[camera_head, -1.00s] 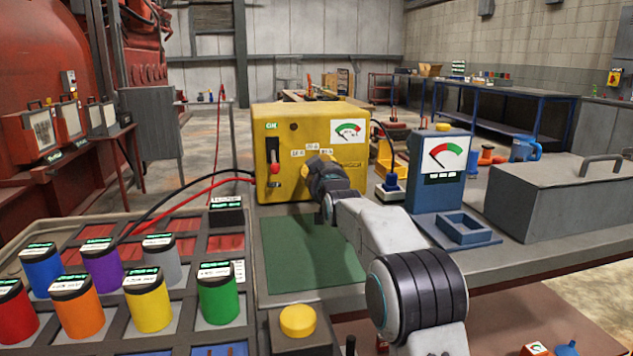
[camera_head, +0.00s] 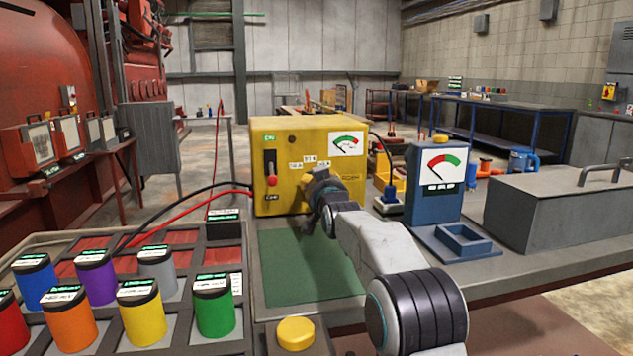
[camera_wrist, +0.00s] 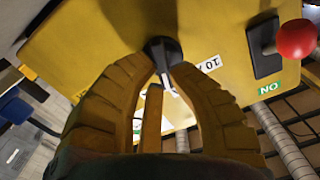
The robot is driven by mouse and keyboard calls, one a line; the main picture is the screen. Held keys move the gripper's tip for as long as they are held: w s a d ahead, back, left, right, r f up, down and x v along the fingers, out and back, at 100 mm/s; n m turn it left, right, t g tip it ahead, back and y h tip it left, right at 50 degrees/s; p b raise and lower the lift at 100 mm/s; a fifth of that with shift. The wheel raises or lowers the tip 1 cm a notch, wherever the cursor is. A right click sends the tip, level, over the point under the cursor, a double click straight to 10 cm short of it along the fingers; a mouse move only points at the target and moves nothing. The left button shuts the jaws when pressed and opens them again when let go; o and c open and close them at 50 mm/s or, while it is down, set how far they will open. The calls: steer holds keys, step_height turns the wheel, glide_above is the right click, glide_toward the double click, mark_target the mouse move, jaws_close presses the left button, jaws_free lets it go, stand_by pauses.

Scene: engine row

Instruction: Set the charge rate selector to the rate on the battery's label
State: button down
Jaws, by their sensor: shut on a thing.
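The yellow charger box (camera_head: 283,200) stands at the back of the bench. Its front has a selector knob, which my gripper (camera_head: 318,180) hides in the head view. In the wrist view the dark knob (camera_wrist: 160,46) sits between my yellow fingertips, which are shut on it. A white pointer or label edge shows just below it. Small white rate labels (camera_head: 310,160) surround the knob; one reads "10" in the wrist view (camera_wrist: 209,64).
A red-knobbed lever (camera_head: 271,180) is left of the selector, close to my gripper. A blue meter (camera_head: 433,185) and a grey metal box (camera_head: 560,215) stand right. A tray of coloured cylinders (camera_head: 213,310) is front left. The green mat (camera_head: 305,265) is clear.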

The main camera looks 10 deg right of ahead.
steer(key=shift+a+r, duration=0.1)
steer(key=shift+r, duration=0.05)
steer(key=c, duration=1.1)
jaws_free()
steer(key=shift+w, duration=0.1)
steer(key=shift+s+a, duration=0.1)
steer(key=shift+s, duration=5.95)
